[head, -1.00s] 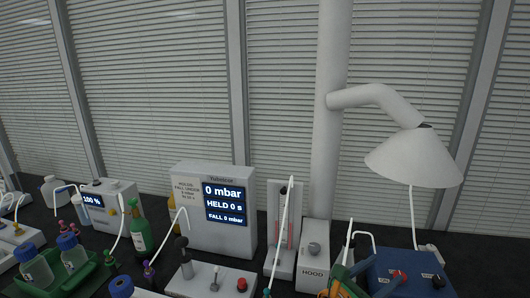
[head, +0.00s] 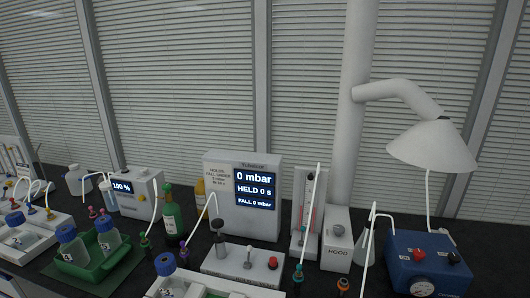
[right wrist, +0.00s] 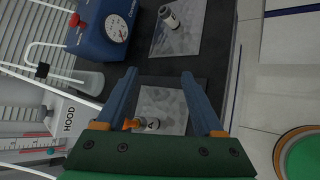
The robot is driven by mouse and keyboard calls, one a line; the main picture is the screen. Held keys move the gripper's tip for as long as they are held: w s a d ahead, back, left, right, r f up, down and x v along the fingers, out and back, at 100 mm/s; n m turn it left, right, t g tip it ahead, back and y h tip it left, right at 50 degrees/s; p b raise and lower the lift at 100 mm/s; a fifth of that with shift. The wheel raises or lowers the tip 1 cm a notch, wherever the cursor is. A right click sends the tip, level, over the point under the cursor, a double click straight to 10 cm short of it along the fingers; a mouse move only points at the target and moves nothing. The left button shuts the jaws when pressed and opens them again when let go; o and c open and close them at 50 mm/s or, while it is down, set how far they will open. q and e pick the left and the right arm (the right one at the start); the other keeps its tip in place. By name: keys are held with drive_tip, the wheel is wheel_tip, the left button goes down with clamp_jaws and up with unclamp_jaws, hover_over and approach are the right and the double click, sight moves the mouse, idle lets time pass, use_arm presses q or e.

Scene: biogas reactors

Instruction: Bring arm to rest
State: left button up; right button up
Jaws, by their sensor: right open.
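My right gripper (right wrist: 159,76) shows in the right wrist view with its two blue fingers spread apart and a dark green palm below them. Nothing is held between the fingers. Neither gripper shows in the head view now, and my left gripper is in no view.
A blue box with a gauge (head: 428,262) stands at the right, also in the right wrist view (right wrist: 100,32). The display unit (head: 230,205), hood box (head: 338,240), flask (head: 364,245) and green tray (head: 92,270) crowd the bench.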

drive_tip(key=s+a+f+m+g+y, duration=0.1)
drive_tip(key=s+a+f+m+y, duration=0.1)
drive_tip(key=s+a+m+y, duration=0.55)
drive_tip(key=s+a+f+m+g+y, duration=0.1)
drive_tip(key=s+a+f+m+y, duration=0.3)
drive_tip(key=s, duration=0.6)
wheel_tip(320, 180, down, 22)
drive_tip(key=s+g+h+b, duration=0.1)
drive_tip(key=s+h+b, duration=0.1)
drive_tip(key=b, duration=0.4)
drive_tip(key=s+d+f+g+b, duration=0.1)
drive_tip(key=s+f+b, duration=0.3)
drive_tip(key=s+f, duration=0.7)
wheel_tip(320, 180, down, 2)
drive_tip(key=shift+s+d+f, duration=0.1)
drive_tip(key=shift+s+d, duration=0.2)
drive_tip(key=shift+d, duration=0.5)
